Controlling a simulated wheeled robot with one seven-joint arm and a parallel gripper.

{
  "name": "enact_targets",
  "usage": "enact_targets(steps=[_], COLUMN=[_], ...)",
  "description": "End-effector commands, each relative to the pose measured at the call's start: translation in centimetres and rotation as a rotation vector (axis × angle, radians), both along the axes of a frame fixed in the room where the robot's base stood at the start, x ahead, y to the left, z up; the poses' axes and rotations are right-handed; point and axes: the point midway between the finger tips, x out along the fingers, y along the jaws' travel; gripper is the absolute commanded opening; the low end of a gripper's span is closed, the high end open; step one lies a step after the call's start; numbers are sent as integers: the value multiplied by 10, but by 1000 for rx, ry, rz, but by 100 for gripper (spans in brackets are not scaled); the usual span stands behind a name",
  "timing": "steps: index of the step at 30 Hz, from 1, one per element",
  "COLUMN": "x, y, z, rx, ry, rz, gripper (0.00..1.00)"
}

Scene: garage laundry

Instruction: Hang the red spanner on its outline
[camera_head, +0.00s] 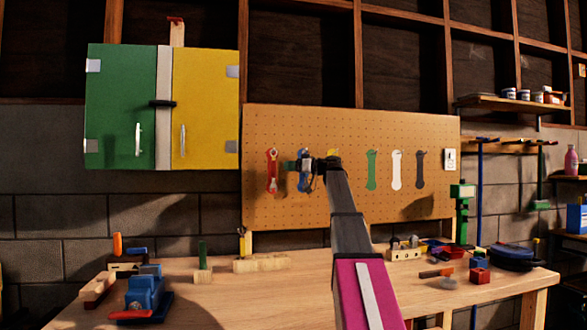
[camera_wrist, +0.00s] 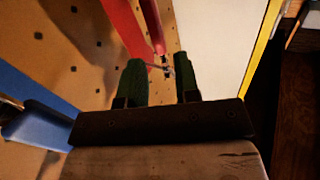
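The red spanner (camera_head: 272,170) is upright against the left part of the pegboard (camera_head: 300,215), at the red mark there. I cannot separate it clearly from its outline, or tell whether it rests on a peg. In the wrist view, red strips (camera_wrist: 126,35) show just beyond my fingertips, with a small metallic piece near the tips. My gripper (camera_head: 290,165) points left toward the red spanner from beside the blue spanner (camera_head: 304,170). Its green fingers (camera_wrist: 160,72) are apart with a gap between them, and I see nothing clamped.
A blue part (camera_wrist: 35,110) lies close on the left in the wrist view. Green (camera_head: 371,170), white (camera_head: 396,170) and dark (camera_head: 420,169) spanner shapes are farther right on the board. A green and yellow cabinet (camera_head: 205,110) stands upper left. Tools clutter the workbench (camera_head: 225,295).

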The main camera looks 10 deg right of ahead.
Motion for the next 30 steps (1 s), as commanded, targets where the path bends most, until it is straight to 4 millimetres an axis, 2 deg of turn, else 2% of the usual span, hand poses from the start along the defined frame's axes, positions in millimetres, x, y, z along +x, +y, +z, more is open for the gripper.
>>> enact_targets(steps=[9, 15, 21, 30], x=[27, 40, 45, 45], y=[47, 69, 78, 79], z=[0, 0, 0, 0], rx=[-1, 0, -1, 0], ry=[0, 1, 1, 0], rz=[2, 2, -1, -1], gripper=[30, 30, 30, 30])
